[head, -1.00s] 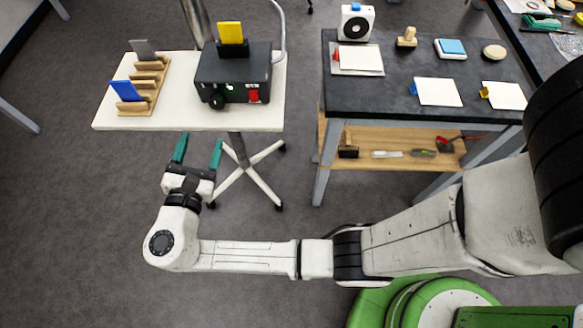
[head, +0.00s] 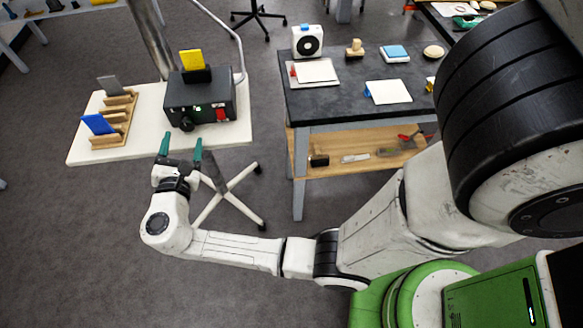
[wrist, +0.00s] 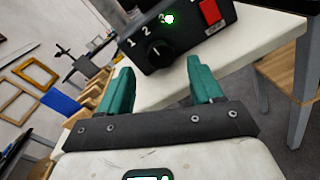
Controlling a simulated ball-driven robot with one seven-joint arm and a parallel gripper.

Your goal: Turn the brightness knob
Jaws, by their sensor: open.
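The brightness knob (head: 186,124) is a round black dial low on the front of a black box (head: 212,92). In the wrist view the knob (wrist: 158,52) has a pale pointer line, with numbers printed above it and a green light (wrist: 168,19) up to its right. A red switch (head: 221,115) sits on the same front face. A yellow plate (head: 192,63) stands upright in the box's top. My gripper (head: 180,147) has green fingers spread wide apart with nothing between them. It is in front of the box, apart from the knob.
The box stands on a white cart top (head: 88,152) with a wooden rack (head: 118,122) holding a blue plate and a grey plate to its left. A metal pole rises behind the box. A dark workbench (head: 345,103) with cards and tools stands at right.

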